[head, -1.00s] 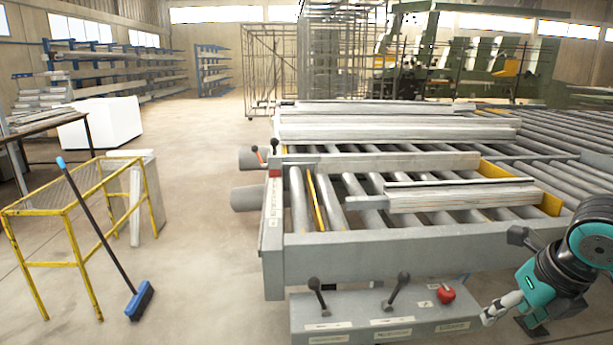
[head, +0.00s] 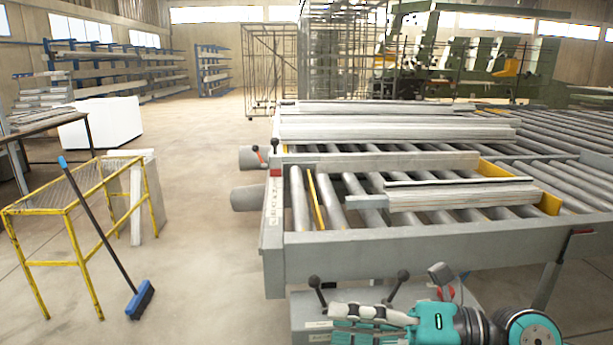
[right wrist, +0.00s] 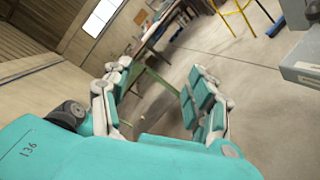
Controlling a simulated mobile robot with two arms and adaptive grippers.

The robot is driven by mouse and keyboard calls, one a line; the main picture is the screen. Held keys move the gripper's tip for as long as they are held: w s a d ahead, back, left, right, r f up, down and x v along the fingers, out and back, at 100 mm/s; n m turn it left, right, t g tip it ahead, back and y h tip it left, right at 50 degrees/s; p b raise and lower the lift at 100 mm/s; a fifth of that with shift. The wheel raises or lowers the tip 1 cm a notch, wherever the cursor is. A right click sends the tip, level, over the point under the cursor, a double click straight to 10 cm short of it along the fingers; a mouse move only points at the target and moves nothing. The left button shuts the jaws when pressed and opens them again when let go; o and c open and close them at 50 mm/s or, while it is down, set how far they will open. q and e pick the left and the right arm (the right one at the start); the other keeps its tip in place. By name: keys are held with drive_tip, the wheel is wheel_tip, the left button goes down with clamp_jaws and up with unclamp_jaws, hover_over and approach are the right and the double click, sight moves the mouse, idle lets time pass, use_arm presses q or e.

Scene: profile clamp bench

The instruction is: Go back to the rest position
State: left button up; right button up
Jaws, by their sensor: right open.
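My right gripper (head: 335,322) is at the bottom of the head view, its fingers pointing left. It is in front of the control box (head: 308,308) of the clamp bench and covers much of the box. In the right wrist view the gripper (right wrist: 158,72) has its two teal and white fingers spread, with nothing between them. Whether it touches the box or levers I cannot tell. My left gripper is not in view.
Two black-knobbed levers (head: 317,285) stand up from the box. A red knob (head: 446,293) is partly hidden by my arm. The roller bench (head: 400,245) carries grey profiles (head: 460,197). A yellow frame (head: 82,263) with a blue broom (head: 140,300) stands left; floor between is clear.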

drive_tip(key=w+d+r+m+t+h, duration=0.1)
drive_tip(key=w+d+m+t+h, duration=0.25)
drive_tip(key=m+t, duration=0.65)
drive_tip(key=w+d+r+m+t+h, duration=0.2)
drive_tip(key=d+m+t, duration=0.4)
drive_tip(key=m, duration=0.5)
drive_tip(key=d+f+m+g+h, duration=0.1)
drive_tip(key=d+f+m+h, duration=0.3)
drive_tip(key=f+m+h, duration=0.3)
drive_tip(key=d+f+m+g+h, duration=0.1)
drive_tip(key=d+f+m+h, duration=0.2)
drive_tip(key=f+m+h, duration=0.5)
drive_tip(key=s+a+f+m+g+y, duration=0.15)
drive_tip(key=s+f+g+y, duration=0.25)
drive_tip(key=s+f+g, duration=1.45)
drive_tip(key=s+f+t+p, duration=0.1)
drive_tip(key=s+f+t, duration=0.1)
drive_tip(key=f, duration=1.2)
drive_tip(key=s+f+t, duration=0.1)
drive_tip(key=s+f, duration=0.1)
drive_tip(key=f, duration=1.2)
drive_tip(key=s+d+f+g+p, duration=0.1)
drive_tip(key=s+d+f, duration=0.2)
drive_tip(key=s+f, duration=1.4)
drive_tip(key=shift+s+n, duration=0.3)
drive_tip(key=shift+n, duration=0.15)
